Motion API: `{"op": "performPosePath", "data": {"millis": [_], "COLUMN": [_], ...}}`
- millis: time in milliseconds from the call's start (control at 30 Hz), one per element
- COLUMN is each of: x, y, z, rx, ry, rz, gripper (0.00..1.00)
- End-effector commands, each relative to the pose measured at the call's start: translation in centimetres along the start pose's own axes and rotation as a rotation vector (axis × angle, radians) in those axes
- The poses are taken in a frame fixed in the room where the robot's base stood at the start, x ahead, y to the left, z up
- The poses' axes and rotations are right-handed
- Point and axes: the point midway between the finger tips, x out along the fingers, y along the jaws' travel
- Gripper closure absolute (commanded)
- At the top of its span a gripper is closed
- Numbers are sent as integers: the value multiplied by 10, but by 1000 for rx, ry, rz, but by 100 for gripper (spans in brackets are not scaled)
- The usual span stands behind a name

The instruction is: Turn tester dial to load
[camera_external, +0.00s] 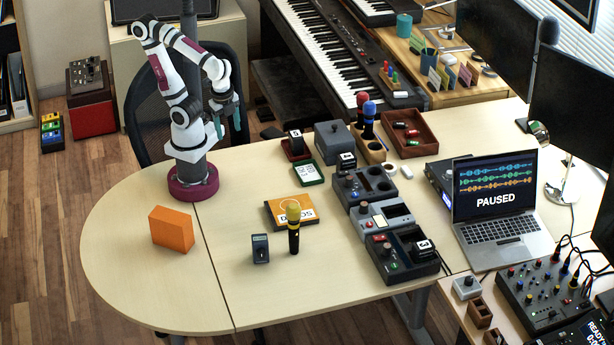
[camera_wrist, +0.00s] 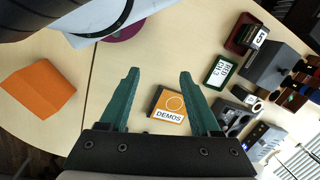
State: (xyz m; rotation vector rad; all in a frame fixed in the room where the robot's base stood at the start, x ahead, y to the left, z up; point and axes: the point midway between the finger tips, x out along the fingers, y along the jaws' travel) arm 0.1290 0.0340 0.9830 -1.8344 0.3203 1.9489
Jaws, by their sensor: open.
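Three grey device boxes stand in a row right of the table's middle: a back one (camera_external: 350,199), a middle one (camera_external: 372,228) and a front one (camera_external: 397,270). Each has a dark knob on its top; the middle one also has a small display-like panel. I cannot tell which is the tester, or read any dial marking. My gripper (camera_external: 230,122) is raised near the arm's base, well left of the boxes. In the wrist view its teal fingers (camera_wrist: 159,76) are spread and empty, above the table. Some boxes show partly at the right edge there.
The front left tabletop is clear.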

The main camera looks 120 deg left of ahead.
Motion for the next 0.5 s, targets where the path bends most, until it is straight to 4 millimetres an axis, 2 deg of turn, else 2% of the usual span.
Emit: {"op": "performPosePath", "data": {"millis": [67,167,267,300,400,500], "x": [2,14,37,47,68,86], "y": [0,-2,-10,-17,-38,-65], "z": [-4,-43,-116,-146,-209,-251], "rx": [-5,-54,-159,-209,-339,-471], "ry": [10,103,290,376,584,779], "rz": [3,23,37,32,-7,-80], "gripper": [37,37,37,37,37,37]}}
